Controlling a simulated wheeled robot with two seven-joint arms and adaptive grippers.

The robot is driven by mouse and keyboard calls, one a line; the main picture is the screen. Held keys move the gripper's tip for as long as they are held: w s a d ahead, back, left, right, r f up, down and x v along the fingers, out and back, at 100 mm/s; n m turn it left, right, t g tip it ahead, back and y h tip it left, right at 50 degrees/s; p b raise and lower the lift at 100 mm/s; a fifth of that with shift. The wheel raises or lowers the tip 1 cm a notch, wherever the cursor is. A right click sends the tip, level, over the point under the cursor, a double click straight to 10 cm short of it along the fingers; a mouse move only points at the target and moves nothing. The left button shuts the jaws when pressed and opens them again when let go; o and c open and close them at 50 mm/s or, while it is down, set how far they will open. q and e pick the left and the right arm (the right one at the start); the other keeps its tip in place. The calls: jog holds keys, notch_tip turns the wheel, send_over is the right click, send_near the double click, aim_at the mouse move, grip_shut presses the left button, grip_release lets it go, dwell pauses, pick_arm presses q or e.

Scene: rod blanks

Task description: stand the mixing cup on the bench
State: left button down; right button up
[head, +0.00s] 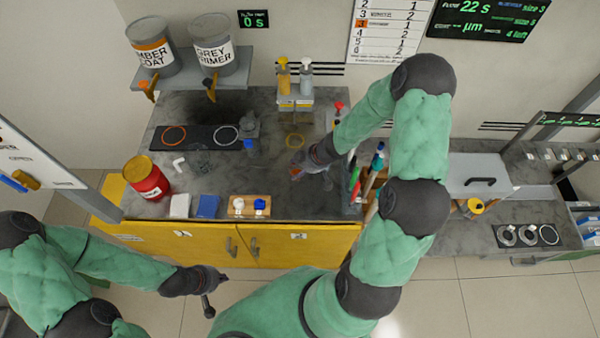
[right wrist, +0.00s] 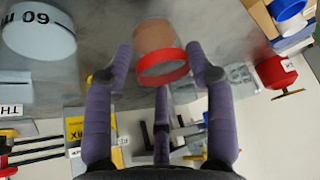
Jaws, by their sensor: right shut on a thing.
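The mixing cup (right wrist: 155,38) is a clear cup with brown in it and a red band, seen between the fingers in the right wrist view. My right gripper (right wrist: 160,68) is shut on it. In the head view my right gripper (head: 300,170) is above the middle of the bench (head: 270,178), left of the tool holder, and mostly hides the cup. I cannot tell whether the cup touches the bench. My left gripper (head: 214,292) is open and empty, low in front of the yellow cabinet.
A red can (head: 147,178), a blue block (head: 207,206) and a wooden block (head: 249,207) stand at left and front. A tool holder (head: 368,182) is close right of my right gripper.

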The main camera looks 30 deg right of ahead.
aim_at(297, 172)
notch_tip(297, 172, down, 3)
jog(key=shift+b, duration=1)
jog(key=shift+r, duration=0.1)
jog(key=o, duration=1.1)
jog(key=shift+c, duration=0.2)
